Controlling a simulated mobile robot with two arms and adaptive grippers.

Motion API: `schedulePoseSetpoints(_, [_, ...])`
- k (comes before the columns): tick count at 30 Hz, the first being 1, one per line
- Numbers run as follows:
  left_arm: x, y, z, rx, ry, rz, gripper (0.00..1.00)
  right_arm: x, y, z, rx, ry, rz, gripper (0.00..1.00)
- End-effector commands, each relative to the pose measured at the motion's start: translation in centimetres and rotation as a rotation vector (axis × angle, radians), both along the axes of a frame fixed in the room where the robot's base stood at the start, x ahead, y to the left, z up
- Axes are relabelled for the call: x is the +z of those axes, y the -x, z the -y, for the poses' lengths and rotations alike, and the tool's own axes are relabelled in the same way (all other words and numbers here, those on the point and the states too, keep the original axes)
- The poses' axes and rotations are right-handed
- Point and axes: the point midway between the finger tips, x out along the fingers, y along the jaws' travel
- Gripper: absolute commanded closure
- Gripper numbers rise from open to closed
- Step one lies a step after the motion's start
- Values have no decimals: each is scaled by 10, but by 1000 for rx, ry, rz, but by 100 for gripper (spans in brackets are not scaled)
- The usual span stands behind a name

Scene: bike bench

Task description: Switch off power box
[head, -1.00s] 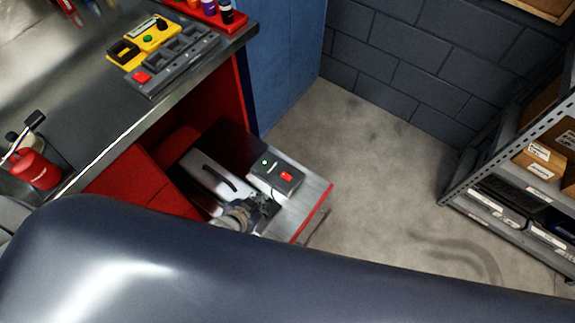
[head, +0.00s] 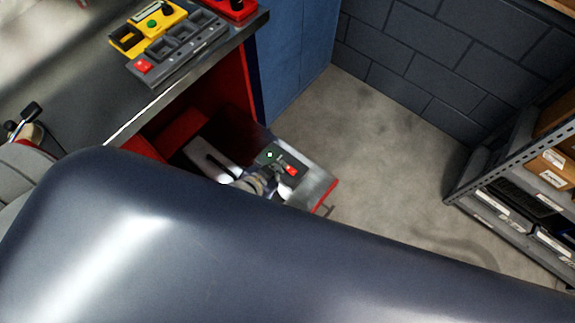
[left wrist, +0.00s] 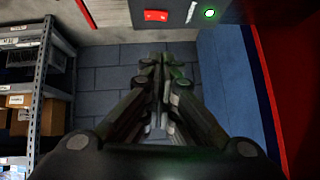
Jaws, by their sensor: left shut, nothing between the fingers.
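The power box (head: 282,158) is a dark grey box on the open drawer below the bench. It has a lit green light (head: 269,154) and a red switch (head: 291,171). In the left wrist view the red switch (left wrist: 156,15) and the green light (left wrist: 210,13) show at the top edge. My left gripper (head: 277,170) is shut and empty, its tips at the near side of the box close to the red switch. I cannot tell whether they touch it. In the left wrist view the closed fingers (left wrist: 162,62) point toward the box. My right gripper is not in view.
A grey tray (head: 178,48) with a red button and a yellow device (head: 128,40) sit on the bench. A shelf (head: 490,165) stands at right; floor between is clear.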

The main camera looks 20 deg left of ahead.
Motion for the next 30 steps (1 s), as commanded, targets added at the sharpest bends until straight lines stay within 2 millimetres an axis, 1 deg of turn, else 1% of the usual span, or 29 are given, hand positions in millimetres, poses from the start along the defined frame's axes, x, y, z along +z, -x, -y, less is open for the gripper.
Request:
schedulePoseSetpoints(6, [-29,-30,7,0,1,2,100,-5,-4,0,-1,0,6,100])
schedulePoseSetpoints(14, [-63,-63,15,1,1,1,100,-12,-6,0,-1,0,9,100])
schedulePoseSetpoints(15, [-71,-59,13,0,-1,-3,100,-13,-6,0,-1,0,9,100])
schedulePoseSetpoints(16, [-75,-59,12,0,-1,-3,100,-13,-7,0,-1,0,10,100])
schedulePoseSetpoints(21, [-92,-61,10,0,0,0,100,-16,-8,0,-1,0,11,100])
schedulePoseSetpoints(25, [-98,-61,9,1,1,1,100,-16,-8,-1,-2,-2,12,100])
schedulePoseSetpoints(30, [-99,-60,9,1,1,1,100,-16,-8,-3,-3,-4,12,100])
